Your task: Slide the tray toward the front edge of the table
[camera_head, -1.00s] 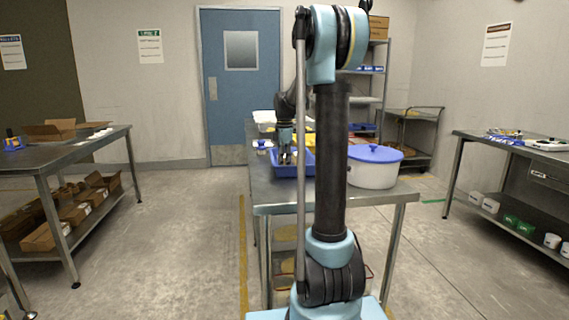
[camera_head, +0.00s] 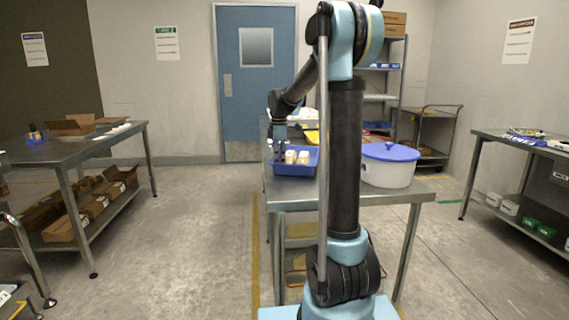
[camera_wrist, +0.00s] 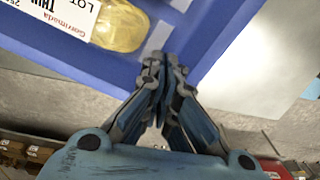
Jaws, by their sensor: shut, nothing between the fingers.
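The blue tray (camera_head: 296,171) sits on the steel table (camera_head: 330,195), close to the table's left edge. It holds pale yellow packs (camera_head: 303,157) with white labels. My gripper (camera_head: 278,155) is at the tray's left side and is shut, with nothing between its fingers. In the wrist view the shut fingertips (camera_wrist: 166,58) are at the tray's blue wall (camera_wrist: 85,72), beside a labelled pack (camera_wrist: 118,28). I cannot tell if they press on the wall's inner side.
A white pot with a blue lid (camera_head: 388,165) stands right of the tray. Yellow and red-brown items lie behind it. My arm hides part of the table. Bare tabletop lies in front of the tray. Side tables (camera_head: 75,150) stand apart, with open floor between.

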